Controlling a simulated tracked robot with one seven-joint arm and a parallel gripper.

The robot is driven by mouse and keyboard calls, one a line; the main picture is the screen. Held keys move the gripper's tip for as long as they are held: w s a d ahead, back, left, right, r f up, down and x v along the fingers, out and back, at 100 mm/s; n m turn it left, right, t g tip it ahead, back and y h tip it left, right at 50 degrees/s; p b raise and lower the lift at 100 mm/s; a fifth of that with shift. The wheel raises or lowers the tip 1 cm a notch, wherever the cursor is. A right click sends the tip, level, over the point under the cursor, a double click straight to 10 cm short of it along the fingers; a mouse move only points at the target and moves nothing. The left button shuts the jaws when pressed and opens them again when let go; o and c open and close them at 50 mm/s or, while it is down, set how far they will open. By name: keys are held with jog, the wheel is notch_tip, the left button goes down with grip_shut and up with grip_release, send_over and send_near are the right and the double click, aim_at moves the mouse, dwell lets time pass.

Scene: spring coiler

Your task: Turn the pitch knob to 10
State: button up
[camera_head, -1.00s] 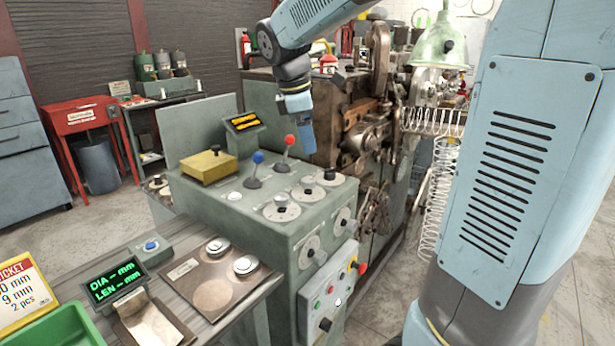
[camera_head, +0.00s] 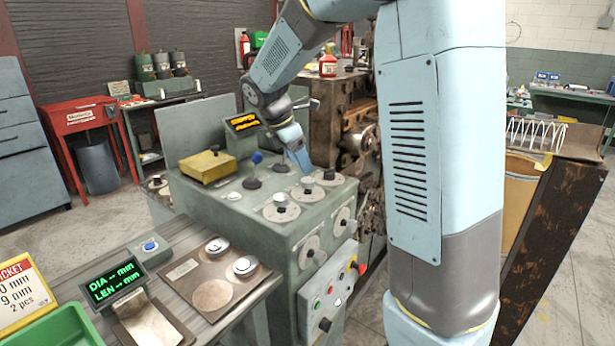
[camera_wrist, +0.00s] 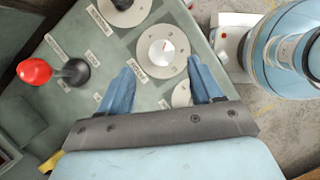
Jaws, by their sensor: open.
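The green coiler cabinet has several round dials on its top. In the wrist view a silver-capped knob with a small red mark (camera_wrist: 162,52) sits on a pale dial just past my fingertips. Its label is tilted and too small to read surely. My gripper (camera_wrist: 161,70) is open, with one blue finger on each side of the line to this knob, and it holds nothing. A second dial (camera_wrist: 182,95) is partly hidden between and beside the fingers. In the head view my gripper (camera_head: 303,163) is low over the cabinet's top, behind the dial knobs (camera_head: 307,183).
A red-ball lever (camera_wrist: 35,72) stands left of the fingers in the wrist view. A blue-ball lever (camera_head: 256,158), a yellow box (camera_head: 208,166) and a lit display (camera_head: 243,122) share the cabinet top. A switch box (camera_head: 328,290) juts from its front.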

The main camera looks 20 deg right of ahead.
aim_at(308, 179)
jog(key=shift+x, duration=3.1)
jog(key=shift+c, duration=0.2)
